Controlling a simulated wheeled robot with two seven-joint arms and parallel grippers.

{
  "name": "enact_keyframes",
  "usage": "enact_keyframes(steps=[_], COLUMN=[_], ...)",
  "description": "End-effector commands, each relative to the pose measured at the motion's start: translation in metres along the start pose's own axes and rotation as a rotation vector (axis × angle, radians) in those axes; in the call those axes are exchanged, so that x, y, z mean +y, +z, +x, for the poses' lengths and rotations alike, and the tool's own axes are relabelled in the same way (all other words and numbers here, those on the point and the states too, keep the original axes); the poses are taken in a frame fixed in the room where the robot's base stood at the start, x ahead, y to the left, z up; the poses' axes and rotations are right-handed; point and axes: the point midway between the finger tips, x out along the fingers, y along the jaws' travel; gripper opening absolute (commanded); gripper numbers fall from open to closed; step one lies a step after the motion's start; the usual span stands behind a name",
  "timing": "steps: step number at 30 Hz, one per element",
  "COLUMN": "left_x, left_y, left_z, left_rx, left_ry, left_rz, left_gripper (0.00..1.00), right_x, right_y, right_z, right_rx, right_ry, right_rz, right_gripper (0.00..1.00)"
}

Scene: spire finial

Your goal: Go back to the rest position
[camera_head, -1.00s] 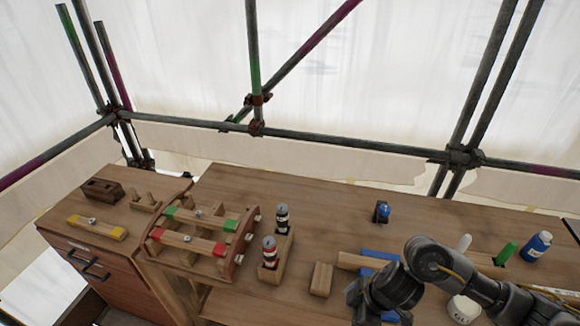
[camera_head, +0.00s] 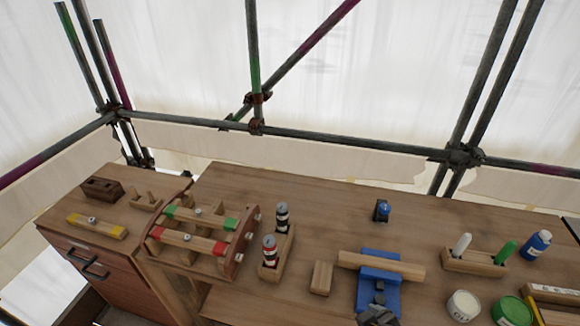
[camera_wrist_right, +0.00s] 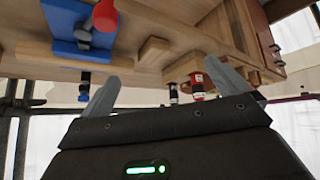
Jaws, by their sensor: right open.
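My right gripper (camera_wrist_right: 160,85) is open in the right wrist view, with its two grey fingers wide apart. Nothing is held between them. Beyond the fingers that view shows the workbench at a steep tilt. A dark part shows at the bottom edge of the head view below the blue vise (camera_head: 368,290); I cannot tell whether it is mine. The vise also shows in the right wrist view (camera_wrist_right: 62,30), with a red ball (camera_wrist_right: 105,17) beside it. A wooden bar (camera_head: 400,266) lies across the vise in the head view. My left gripper is in neither view.
The bench (camera_head: 330,215) holds a slatted wooden frame (camera_head: 195,238), a holder with two small bottles (camera_head: 275,260), a small wood block (camera_head: 321,278), a marker holder (camera_head: 475,262), a blue bottle (camera_head: 536,244) and tins (camera_head: 463,306). Scaffold poles stand behind. The bench's back middle is mostly clear.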

Motion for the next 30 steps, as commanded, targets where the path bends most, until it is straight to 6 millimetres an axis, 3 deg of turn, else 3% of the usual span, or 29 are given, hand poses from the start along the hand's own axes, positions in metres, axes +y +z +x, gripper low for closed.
enact_keyframes(steps=[3, 13, 15, 23, 26, 30], left_x=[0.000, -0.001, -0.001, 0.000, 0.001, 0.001], left_y=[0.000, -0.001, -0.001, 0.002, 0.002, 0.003], left_z=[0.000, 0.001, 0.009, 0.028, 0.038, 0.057], left_rx=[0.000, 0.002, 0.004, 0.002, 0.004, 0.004], left_ry=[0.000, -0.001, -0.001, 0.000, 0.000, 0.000], left_rz=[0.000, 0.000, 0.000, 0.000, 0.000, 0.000], left_gripper=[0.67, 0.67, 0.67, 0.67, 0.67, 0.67], right_x=[0.014, 0.027, 0.027, 0.021, 0.016, 0.003], right_y=[0.045, 0.146, 0.157, 0.209, 0.240, 0.305], right_z=[-0.018, -0.068, -0.037, 0.046, 0.084, 0.147], right_rx=[-0.126, -0.406, -0.407, -0.434, -0.450, -0.480], right_ry=[0.048, 0.099, 0.097, 0.085, 0.079, 0.067], right_rz=[0.099, 0.307, 0.296, 0.295, 0.295, 0.290], right_gripper=[1.00, 1.00, 1.00, 1.00, 1.00, 1.00])
